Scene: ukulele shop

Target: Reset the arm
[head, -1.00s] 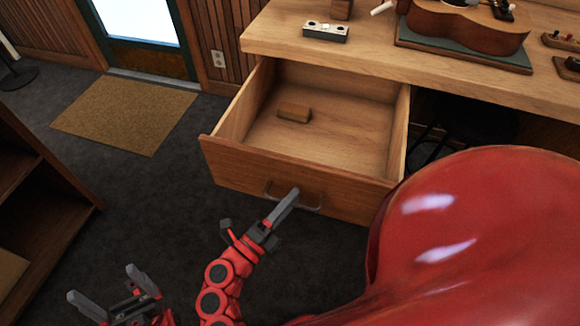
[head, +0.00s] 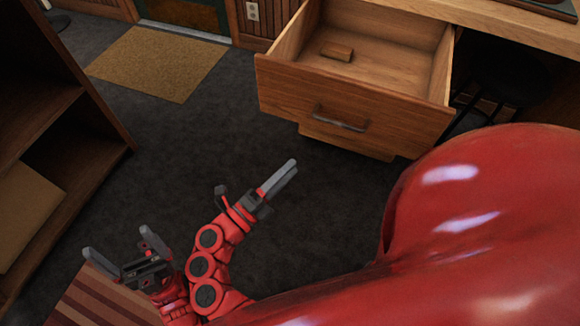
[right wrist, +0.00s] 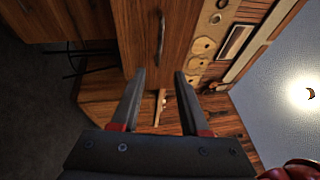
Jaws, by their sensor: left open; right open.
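My left gripper (head: 115,243) is at the lower left of the head view, its two fingers apart and nothing between them. My right gripper (head: 288,170) is to its right, over the dark floor, in front of and below the open drawer (head: 355,108). It is clear of the drawer's handle (head: 341,118). In the right wrist view its two fingers (right wrist: 160,84) stand apart and empty. A wooden cabinet front with a vertical-looking handle (right wrist: 161,36) shows beyond them.
A small wooden block (head: 337,51) lies in the pulled-out drawer. A wooden workbench (head: 480,20) is above right, with a dark stool (head: 505,80) under it. A shelf unit (head: 60,110) stands left. A tan mat (head: 160,63) and open carpet lie between.

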